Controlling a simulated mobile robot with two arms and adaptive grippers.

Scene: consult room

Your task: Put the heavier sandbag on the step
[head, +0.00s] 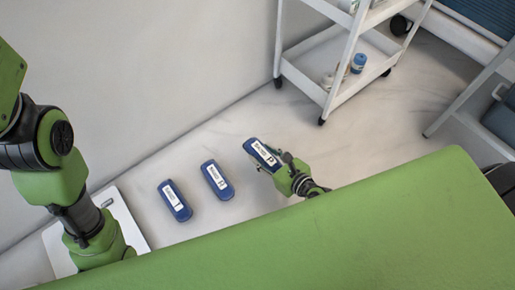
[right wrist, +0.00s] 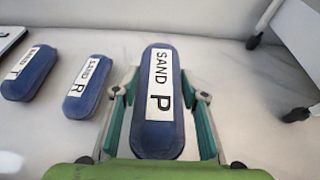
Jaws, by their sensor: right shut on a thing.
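The blue sandbag labelled P (head: 262,154) is between the fingers of my right gripper (head: 285,172), which is shut on it. In the right wrist view the sandbag P (right wrist: 158,130) lies lengthwise between both fingers; I cannot tell whether it is clear of the floor. The blue sandbag R (head: 217,181) and the blue sandbag T (head: 174,201) lie apart on the floor to its left. They also show in the right wrist view, R (right wrist: 88,88) and T (right wrist: 29,73). My left gripper is hidden behind my green body. No step is clearly recognisable.
A flat white panel (head: 126,222) with a dark slot lies at the left, partly behind my left arm. A white wheeled cart (head: 338,95) with bottles stands at the back. A blue couch with a pale frame (head: 466,88) is at the right. Floor between sandbags and cart is clear.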

